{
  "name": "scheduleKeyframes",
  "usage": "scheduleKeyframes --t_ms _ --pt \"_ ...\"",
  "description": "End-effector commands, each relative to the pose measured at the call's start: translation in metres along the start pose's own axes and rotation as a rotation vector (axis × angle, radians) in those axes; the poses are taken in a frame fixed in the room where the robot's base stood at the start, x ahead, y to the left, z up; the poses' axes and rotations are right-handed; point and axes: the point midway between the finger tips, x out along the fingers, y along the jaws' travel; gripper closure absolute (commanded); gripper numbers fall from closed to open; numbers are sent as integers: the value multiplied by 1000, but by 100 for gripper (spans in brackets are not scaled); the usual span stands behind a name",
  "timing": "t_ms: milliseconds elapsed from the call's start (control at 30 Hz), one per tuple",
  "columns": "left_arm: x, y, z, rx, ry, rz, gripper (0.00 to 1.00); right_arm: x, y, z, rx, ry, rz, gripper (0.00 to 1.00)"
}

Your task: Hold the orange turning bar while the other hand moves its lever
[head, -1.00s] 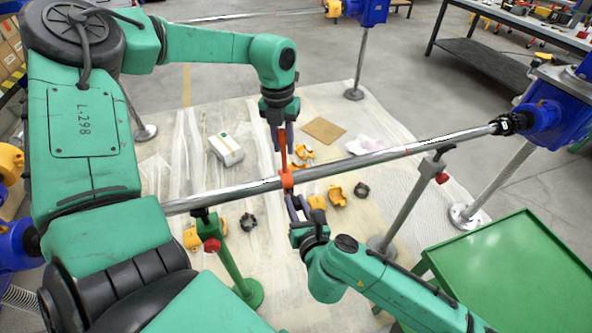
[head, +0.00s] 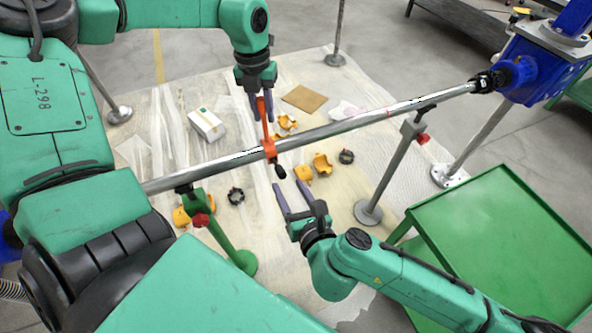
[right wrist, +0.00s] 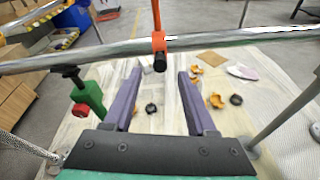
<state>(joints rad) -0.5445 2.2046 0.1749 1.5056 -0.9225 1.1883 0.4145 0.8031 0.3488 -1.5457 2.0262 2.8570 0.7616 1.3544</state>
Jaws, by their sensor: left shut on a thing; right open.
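The orange turning bar (head: 265,127) sits around a long steel shaft (head: 345,125), its upper part rising from the shaft. My left gripper (head: 262,108) is shut on the bar's upper end. A short black-tipped lever (head: 280,171) sticks out below the bar's orange collar. My right gripper (head: 291,187) is open and empty, below the lever and apart from it. In the right wrist view the orange bar (right wrist: 158,38) stands upright on the shaft, and the black lever tip (right wrist: 160,62) shows between the open fingers' far ends.
A green stand (head: 228,240) and a grey stand (head: 393,170) are under the shaft. A blue machine (head: 540,65) is at its right end. A green cart top (head: 505,235) lies right of my right arm. Yellow parts (head: 322,163) and a white box (head: 206,124) lie on the floor sheet.

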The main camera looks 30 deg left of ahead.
Motion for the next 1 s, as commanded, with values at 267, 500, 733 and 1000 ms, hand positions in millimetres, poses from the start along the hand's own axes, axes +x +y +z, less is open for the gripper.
scheduleKeyframes --t_ms 267,500,733,1000 --pt "-1 0 0 0 -1 -1 100 -47 0 0 -1 1 -1 43" --pt "-1 0 0 0 -1 -1 100 -48 0 0 -1 0 0 47" --pt "-1 0 0 0 -1 -1 100 -30 -11 26 -95 -120 64 100" --pt "-1 0 0 0 -1 -1 100 -18 -70 49 -603 -375 297 100"
